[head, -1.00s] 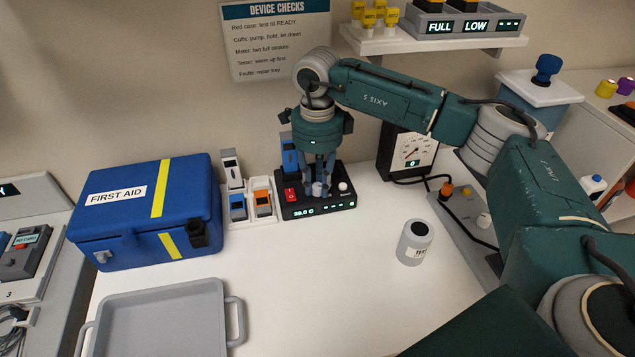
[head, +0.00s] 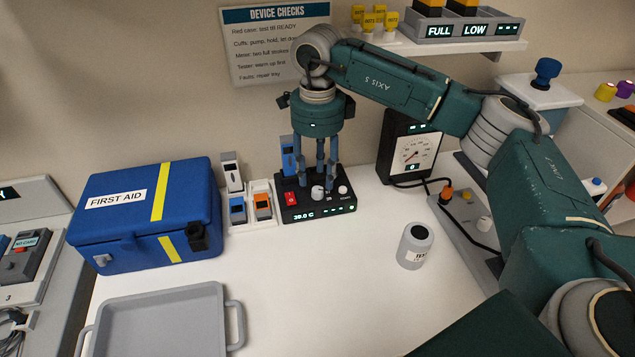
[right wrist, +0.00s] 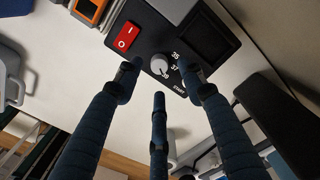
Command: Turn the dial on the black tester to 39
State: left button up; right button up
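The black tester (head: 292,213) stands at the back of the white table. Its grey-white dial (head: 318,192) shows between my fingers, and its display (head: 304,216) appears to read 39.0 C. In the right wrist view the dial (right wrist: 159,66) has its pointer toward the lower right, near the 39 mark. My right gripper (head: 318,180) is above the tester, pointing down. Its three fingers are spread around and over the dial, apart from it, with nothing held. They also show spread in the right wrist view (right wrist: 160,85). My left gripper is out of view.
Left of the tester are a holder (head: 250,215) with blue and orange devices and a blue first aid case (head: 140,235). A grey tray (head: 155,297) is in front. To the right stand a gauge (head: 413,150) and a grey canister (head: 413,258). The middle table is clear.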

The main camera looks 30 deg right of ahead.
aim_at(318, 189)
notch_tip(318, 189, up, 8)
jog(key=shift+f, duration=0.15)
dwell(0.5)
